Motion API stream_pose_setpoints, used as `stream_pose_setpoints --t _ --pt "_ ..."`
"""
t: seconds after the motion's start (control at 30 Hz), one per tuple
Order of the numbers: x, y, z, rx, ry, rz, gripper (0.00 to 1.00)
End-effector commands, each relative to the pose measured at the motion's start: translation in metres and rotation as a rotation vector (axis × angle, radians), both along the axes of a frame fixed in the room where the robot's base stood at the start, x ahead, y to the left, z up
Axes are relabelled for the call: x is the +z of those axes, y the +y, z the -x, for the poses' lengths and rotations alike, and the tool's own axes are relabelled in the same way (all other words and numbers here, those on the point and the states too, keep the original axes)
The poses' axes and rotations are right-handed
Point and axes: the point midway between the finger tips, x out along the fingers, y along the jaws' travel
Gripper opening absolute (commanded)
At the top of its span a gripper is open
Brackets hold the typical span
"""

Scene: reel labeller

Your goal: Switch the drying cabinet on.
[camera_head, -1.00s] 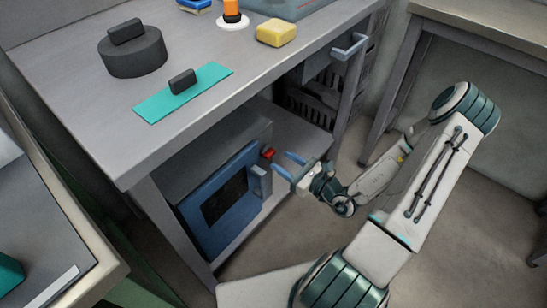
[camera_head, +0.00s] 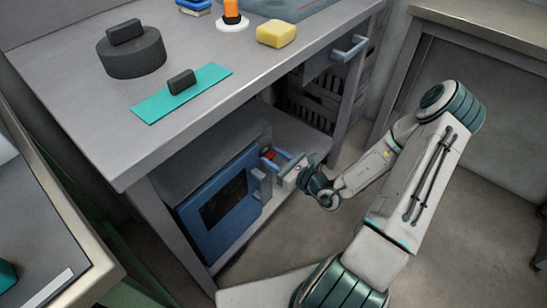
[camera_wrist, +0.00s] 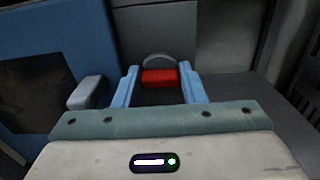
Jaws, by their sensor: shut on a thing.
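The drying cabinet (camera_head: 188,219) is a grey box with a blue front on the shelf under the workbench. Its front has a dark window (camera_head: 223,203) and a grey-blue handle (camera_head: 259,183) at the right. A red switch (camera_head: 269,154) is at the cabinet's upper right; it also shows in the wrist view (camera_wrist: 159,78) with a grey rounded piece behind it. My gripper (camera_head: 276,158) is at the switch, its two blue fingers (camera_wrist: 159,86) on either side of it and shut on it. The switch's lower part is hard to make out.
The workbench top (camera_head: 75,90) above holds a dark round reel (camera_head: 133,58), a teal strip (camera_head: 205,85) with a dark block, and a yellow block (camera_head: 276,34). A drawer handle (camera_head: 349,49) juts out above my gripper. Dark crates stand behind. The floor to the right is open.

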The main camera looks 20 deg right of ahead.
Motion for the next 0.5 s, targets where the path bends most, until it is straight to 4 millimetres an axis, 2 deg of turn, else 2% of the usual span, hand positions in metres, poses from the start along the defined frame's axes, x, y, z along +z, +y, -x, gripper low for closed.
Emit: stream_pose_setpoints --t 0.27,0.5 --pt "0.0042 0.0004 0.0003 0.001 0.051 -0.07 0.15" --pt "0.0063 -0.0005 0.0 0.001 0.16 -0.216 0.15"
